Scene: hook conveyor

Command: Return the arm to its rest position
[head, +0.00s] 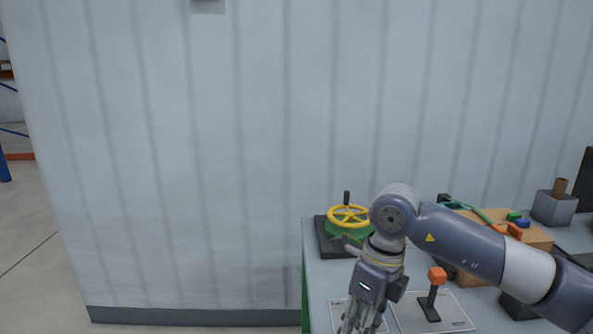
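My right arm comes in from the right, over the workbench (319,275). My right gripper (360,322) points down over the front left part of the bench. Its fingers are cut by the bottom edge of the picture, so I cannot tell how far apart they are. I see nothing clearly held in it. My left arm and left gripper are not in view.
A yellow handwheel (349,215) stands at the bench's back left. An orange-topped lever (436,277) stands right of my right gripper. A wooden box (537,238) with coloured blocks and a grey box (553,208) are behind my arm. The floor at left is clear.

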